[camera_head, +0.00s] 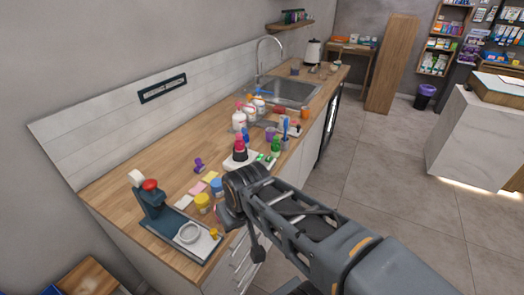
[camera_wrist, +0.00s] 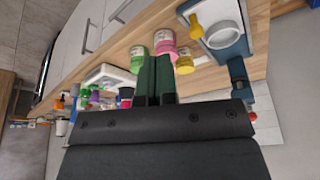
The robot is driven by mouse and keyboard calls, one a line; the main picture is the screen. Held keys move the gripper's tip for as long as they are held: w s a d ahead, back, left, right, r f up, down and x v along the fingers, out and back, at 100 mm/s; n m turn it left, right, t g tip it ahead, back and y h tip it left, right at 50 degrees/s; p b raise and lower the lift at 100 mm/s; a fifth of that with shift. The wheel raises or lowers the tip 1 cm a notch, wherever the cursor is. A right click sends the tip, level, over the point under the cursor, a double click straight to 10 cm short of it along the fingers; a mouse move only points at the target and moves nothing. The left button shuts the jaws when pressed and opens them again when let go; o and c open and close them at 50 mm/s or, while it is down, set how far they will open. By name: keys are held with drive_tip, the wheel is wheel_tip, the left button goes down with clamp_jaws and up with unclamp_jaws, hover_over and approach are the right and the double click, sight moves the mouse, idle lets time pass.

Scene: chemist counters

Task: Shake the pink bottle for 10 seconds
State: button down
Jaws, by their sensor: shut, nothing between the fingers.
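In the head view the end of my arm is over the counter's front edge, in front of the tray and apart from the pink bottle. My fingertips are not clear there. In the wrist view small jars, including a pink jar (camera_wrist: 164,42), lie beyond the fingers.
A yellow jar (camera_head: 203,203) and a blue jar (camera_head: 217,187) stand near the front edge. A dark apparatus (camera_head: 152,212) with a white ring stands at the near left. Several small bottles crowd around the tray. A sink (camera_head: 285,92) is farther back.

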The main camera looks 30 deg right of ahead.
wheel_tip(320, 180, up, 3)
drive_tip(key=m+t+y+p, duration=0.2)
drive_tip(key=m+t+p, duration=0.45)
drive_tip(key=m, duration=1.85)
hover_over(268, 159)
drive_tip(key=p, duration=0.1)
drive_tip(key=shift+d+f+g, duration=0.1)
drive_tip(key=shift+d+g, duration=0.05)
drive_tip(key=shift+g, duration=0.5)
drive_tip(key=shift+f, duration=0.15)
wheel_tip(268, 159, down, 8)
drive_tip(key=b, duration=0.7)
drive_tip(key=shift+f, duration=0.25)
